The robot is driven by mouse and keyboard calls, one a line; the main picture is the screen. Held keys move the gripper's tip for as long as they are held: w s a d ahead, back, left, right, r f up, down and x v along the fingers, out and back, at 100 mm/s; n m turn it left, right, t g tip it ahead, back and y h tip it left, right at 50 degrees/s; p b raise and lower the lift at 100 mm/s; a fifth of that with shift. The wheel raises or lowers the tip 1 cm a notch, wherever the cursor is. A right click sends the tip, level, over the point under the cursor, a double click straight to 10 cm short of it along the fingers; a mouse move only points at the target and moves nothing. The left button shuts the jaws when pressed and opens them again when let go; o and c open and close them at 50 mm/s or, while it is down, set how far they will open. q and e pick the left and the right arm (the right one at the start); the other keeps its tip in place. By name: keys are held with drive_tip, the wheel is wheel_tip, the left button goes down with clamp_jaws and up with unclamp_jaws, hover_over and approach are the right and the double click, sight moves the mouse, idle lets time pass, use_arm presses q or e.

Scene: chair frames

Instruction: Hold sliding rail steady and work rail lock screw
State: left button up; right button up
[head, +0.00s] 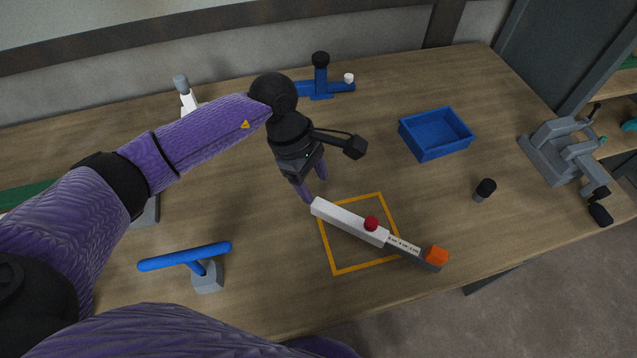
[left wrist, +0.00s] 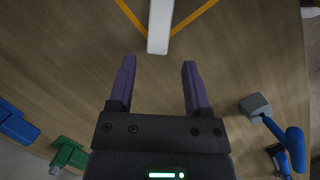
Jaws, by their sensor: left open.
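A white rail body (head: 345,217) lies slantwise across the orange square outline on the table. A red knob, the lock screw (head: 371,223), sits on top near its right end. The dark sliding rail (head: 405,247), with a pale scale, sticks out of that end and carries an orange block (head: 437,256). My left gripper (head: 316,186) is open and empty, just beyond the white body's left end. In the left wrist view, the white body's end (left wrist: 159,38) lies ahead of the gap between the open fingers (left wrist: 159,66). My right gripper is not in view.
A blue tray (head: 436,134) stands at the right, with a small black-capped piece (head: 485,190) below it. A grey vise-like fixture (head: 562,150) is at the right edge. A blue T-handle stand (head: 207,271) is front left; a blue fixture (head: 320,87) stands behind.

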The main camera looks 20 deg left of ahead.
sight(325, 207)
use_arm(q)
drive_tip(key=b+x, duration=0.4)
drive_tip(key=x, duration=0.3)
drive_tip(key=shift+a+f, duration=0.1)
drive_tip(key=shift+f, duration=0.15)
drive_tip(key=shift+c, duration=0.7)
drive_tip(key=c, duration=0.5)
drive_tip(key=shift+o, duration=1.1)
clamp_jaws()
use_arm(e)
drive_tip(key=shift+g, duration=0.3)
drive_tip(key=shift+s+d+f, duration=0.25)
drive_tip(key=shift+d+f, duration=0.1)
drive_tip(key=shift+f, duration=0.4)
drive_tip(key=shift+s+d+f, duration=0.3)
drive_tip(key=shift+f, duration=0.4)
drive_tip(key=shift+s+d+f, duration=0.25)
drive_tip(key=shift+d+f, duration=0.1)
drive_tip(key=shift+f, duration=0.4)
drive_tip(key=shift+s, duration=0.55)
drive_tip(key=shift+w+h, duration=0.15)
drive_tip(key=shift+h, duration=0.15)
